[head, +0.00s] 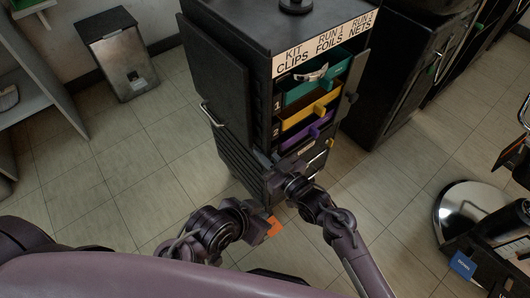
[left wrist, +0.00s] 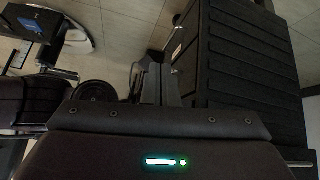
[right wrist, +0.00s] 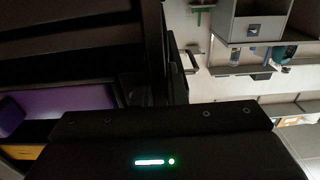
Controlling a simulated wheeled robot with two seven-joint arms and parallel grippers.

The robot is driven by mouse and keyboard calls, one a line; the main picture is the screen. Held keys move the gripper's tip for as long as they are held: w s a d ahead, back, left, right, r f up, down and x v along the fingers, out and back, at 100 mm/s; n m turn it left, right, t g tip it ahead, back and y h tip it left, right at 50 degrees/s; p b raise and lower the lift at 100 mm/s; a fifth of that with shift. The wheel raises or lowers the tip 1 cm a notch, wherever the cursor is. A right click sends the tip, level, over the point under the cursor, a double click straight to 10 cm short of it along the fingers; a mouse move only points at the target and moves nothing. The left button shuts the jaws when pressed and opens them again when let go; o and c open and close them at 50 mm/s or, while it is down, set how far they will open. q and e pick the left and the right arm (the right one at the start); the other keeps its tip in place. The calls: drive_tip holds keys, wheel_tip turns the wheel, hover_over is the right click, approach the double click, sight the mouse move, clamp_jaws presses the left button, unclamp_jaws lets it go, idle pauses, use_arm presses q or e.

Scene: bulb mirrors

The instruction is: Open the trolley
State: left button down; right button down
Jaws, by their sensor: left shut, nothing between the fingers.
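The black trolley (head: 242,172) stands in the middle of the head view. Its upper front is uncovered, showing a teal drawer (head: 310,89), a yellow drawer (head: 308,113) and a purple drawer (head: 306,135). A dark door panel (head: 216,75) with a metal handle (head: 209,116) stands swung out on the left. My right gripper (head: 266,161) is at the trolley's front, below the purple drawer; its fingers are too dark to read. The purple drawer also shows in the right wrist view (right wrist: 70,101). My left gripper (head: 262,212) is shut and empty, low beside the trolley's ribbed side (left wrist: 250,75).
A grey bin (head: 121,58) stands at the back left, near a grey shelf (head: 45,85). Black cabinets (head: 400,75) line the right. A round shiny base (head: 462,215) is at lower right. The tiled floor left of the trolley is clear.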

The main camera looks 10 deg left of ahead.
use_arm(q)
drive_tip(key=shift+r, duration=0.1)
use_arm(e)
drive_tip(key=shift+d, duration=0.1)
